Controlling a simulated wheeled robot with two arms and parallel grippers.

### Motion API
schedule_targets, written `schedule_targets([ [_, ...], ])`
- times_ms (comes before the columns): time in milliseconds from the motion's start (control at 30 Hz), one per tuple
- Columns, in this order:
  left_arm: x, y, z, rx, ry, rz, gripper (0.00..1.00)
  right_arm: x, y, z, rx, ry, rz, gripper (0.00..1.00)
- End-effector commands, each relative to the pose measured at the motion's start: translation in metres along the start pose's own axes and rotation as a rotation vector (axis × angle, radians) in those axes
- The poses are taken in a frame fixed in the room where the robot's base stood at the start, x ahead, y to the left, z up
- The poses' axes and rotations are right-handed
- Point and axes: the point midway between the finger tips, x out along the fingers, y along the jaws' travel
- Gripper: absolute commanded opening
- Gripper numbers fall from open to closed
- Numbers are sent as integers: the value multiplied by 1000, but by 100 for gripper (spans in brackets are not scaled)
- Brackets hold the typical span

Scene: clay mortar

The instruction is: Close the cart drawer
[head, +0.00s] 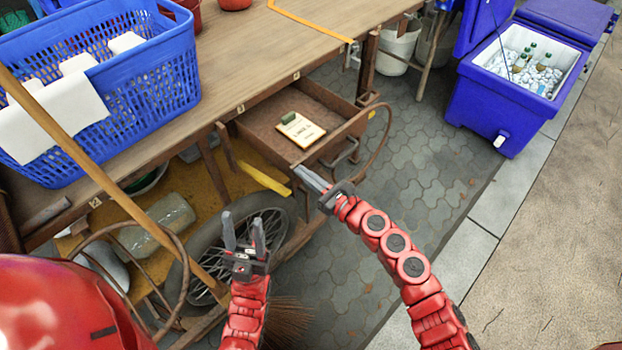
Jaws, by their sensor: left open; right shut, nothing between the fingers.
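The brown wooden cart drawer (345,134) is pulled out from under the cart's tabletop (240,75). Its front panel faces the lower right. A cream card or booklet (301,130) and a small green item (288,117) lie inside it. My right gripper (300,173) is shut and empty. Its tips are at the near left corner of the drawer front; I cannot tell whether they touch. My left gripper (243,221) is open and empty, lower left of the drawer, in front of the cart's wheel (262,208).
A curved handle (388,128) bends around the drawer's right side. A blue basket (150,80) with white cloths stands on the tabletop. A wooden pole (90,165) crosses the left. A blue cooler (480,108) stands at right. Paving right of the drawer is clear.

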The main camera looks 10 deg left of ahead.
Motion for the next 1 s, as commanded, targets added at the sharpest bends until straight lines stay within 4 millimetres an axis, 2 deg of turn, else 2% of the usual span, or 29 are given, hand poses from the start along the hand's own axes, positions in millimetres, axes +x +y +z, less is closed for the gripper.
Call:
schedule_targets([
  [600, -74, 4, 13, 0, 0, 0, 50, 150, 1, -4, 2, -5, 0, 0],
  [800, -94, 5, 16, 0, 0, 0, 50, 183, 0, -2, 4, -5, -1, 0],
  [1000, -105, 5, 18, 0, 0, 0, 50, 201, 0, -1, 2, -2, 0, 0],
])
